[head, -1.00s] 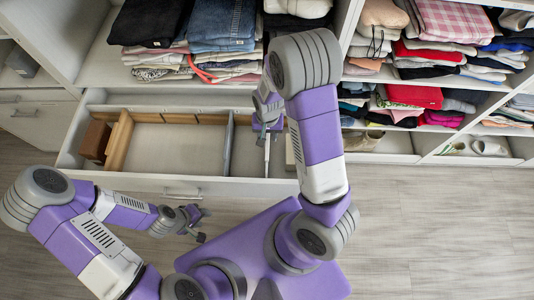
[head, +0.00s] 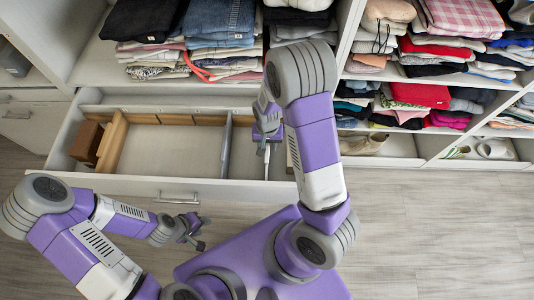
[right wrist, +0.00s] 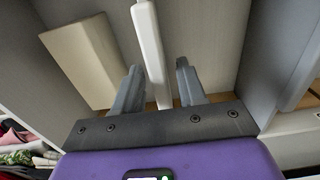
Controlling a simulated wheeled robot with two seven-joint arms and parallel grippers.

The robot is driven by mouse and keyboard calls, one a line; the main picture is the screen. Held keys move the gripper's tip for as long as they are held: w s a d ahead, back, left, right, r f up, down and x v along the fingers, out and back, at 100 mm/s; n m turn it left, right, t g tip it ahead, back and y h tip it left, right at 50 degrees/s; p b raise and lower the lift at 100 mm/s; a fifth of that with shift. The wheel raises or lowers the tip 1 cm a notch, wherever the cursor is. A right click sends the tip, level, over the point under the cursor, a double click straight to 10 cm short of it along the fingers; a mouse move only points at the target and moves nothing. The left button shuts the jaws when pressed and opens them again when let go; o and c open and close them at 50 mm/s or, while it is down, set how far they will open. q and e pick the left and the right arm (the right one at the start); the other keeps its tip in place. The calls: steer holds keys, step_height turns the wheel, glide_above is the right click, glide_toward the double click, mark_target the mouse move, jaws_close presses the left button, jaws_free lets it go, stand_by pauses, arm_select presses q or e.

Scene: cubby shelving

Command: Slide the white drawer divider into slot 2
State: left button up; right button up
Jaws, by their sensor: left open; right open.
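The white drawer divider (right wrist: 149,45) is a slim white bar in the right wrist view, running between the two fingers of my right gripper (right wrist: 158,75) with gaps on both sides. In the head view, the white divider (head: 267,162) shows as a narrow strip in the right part of the open drawer (head: 135,184). My right gripper (head: 267,138) is open above it; its arm hides part of the drawer. My left gripper (head: 194,232) is open and empty in front of the drawer. Slot numbers cannot be read.
A grey divider (head: 226,146) stands left of the white one. A wooden divider (head: 112,142) and a brown box (head: 86,142) are at the drawer's left end. A cream block (right wrist: 82,58) lies beside the white divider. Folded clothes (head: 222,20) fill shelves above.

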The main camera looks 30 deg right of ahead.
jaws_close()
steer(key=shift+r, duration=0.15)
steer(key=shift+r+p, duration=3.8)
steer(key=shift+r, duration=0.2)
